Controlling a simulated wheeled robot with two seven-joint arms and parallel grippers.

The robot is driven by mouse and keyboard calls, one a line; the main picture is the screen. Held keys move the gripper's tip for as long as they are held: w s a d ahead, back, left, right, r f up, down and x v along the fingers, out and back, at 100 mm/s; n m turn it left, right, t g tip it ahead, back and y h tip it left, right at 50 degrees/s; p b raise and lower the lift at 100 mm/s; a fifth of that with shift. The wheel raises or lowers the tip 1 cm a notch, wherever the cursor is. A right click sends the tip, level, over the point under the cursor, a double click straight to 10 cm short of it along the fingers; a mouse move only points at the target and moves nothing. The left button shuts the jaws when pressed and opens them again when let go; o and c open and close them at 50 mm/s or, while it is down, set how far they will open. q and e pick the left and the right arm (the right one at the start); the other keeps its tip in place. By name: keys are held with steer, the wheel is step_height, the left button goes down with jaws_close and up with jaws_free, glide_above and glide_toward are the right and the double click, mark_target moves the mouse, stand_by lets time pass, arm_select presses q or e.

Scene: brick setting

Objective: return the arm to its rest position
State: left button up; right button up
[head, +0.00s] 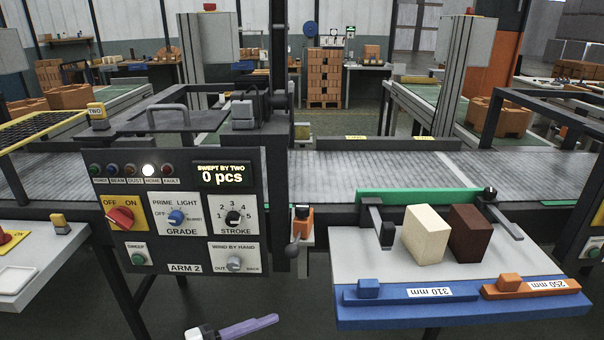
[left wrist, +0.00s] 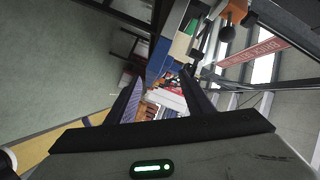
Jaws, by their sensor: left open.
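My left gripper (left wrist: 160,84) shows in the left wrist view with its two fingers spread apart. Nothing is clearly held between them; distant floor and coloured objects show through the gap. In the head view a purple and white piece (head: 240,328) shows at the bottom edge; I cannot tell whether it belongs to my left gripper. The rest of my left arm is not clear there. My right gripper is in neither view.
A control panel (head: 178,216) stands at centre left before a conveyor (head: 370,166). A cream block (head: 426,235) and a brown block (head: 470,234) stand on a pale table (head: 350,262) with blue and orange bars. Grey floor is open below.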

arm_select(q)
steer(key=s+a+f+n+y, duration=0.7)
steer(key=s+a+f+n, duration=0.1)
steer(key=s+a, duration=0.3)
steer(key=s+a+f+n+y, duration=0.6)
steer(key=s+a+f+n, duration=0.25)
steer(key=s+a, duration=0.25)
steer(key=d+n, duration=0.5)
steer(key=d, duration=0.7)
steer(key=shift+w+r+h, duration=0.2)
steer(key=shift+h, duration=0.1)
